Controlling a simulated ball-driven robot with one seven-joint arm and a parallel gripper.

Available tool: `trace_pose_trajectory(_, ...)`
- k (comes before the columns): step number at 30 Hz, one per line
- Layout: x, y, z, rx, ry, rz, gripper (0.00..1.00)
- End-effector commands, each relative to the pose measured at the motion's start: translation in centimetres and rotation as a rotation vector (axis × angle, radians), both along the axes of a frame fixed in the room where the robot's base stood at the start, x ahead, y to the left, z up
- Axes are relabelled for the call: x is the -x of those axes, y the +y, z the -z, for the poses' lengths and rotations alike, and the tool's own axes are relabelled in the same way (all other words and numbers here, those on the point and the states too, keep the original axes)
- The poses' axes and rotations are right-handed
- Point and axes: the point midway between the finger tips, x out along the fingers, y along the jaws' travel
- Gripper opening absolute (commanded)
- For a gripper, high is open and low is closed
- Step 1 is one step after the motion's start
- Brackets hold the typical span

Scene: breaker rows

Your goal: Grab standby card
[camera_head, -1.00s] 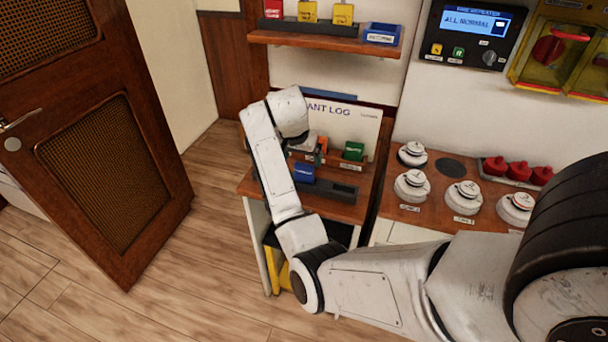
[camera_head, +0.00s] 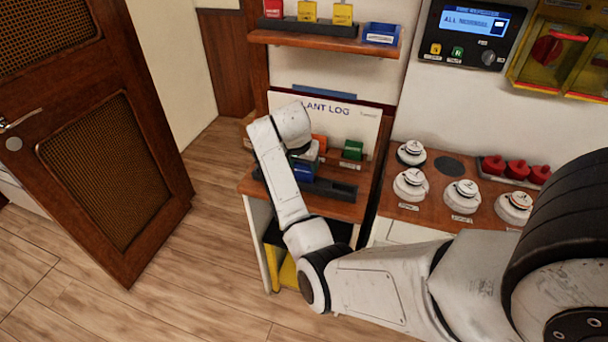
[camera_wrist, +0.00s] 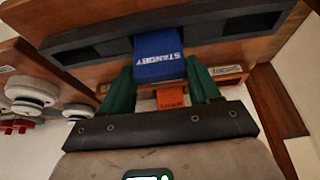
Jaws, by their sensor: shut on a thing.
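The blue standby card (camera_wrist: 159,56) shows in the wrist view with its white STANDBY lettering. It sits between the two green fingers of my gripper (camera_wrist: 160,72), which are shut on it. In the head view the blue card (camera_head: 304,174) shows just below my gripper (camera_head: 305,158), at the dark slotted rack (camera_head: 335,190) on the wooden desk. I cannot tell whether its lower end is still in a slot.
An orange card (camera_wrist: 170,98) and a green card (camera_head: 352,150) stand close by, in front of the white log board (camera_head: 350,122). White detectors (camera_head: 411,184) and red parts (camera_head: 516,169) are on the right counter. A shelf (camera_head: 320,40) with cards hangs above.

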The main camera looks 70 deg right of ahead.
Motion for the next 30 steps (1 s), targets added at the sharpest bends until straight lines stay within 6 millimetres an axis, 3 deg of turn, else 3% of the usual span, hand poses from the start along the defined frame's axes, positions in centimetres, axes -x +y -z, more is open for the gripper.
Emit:
trace_pose_trajectory(11, 0.0, 0.0, 0.0, 0.0, 0.0, 0.0, 0.15)
trace_pose_trajectory(22, -0.1, 0.0, -0.5, 0.001, -0.001, 0.0, 0.15)
trace_pose_trajectory(30, 0.3, 0.3, -3.7, 0.003, -0.004, 0.001, 0.15)
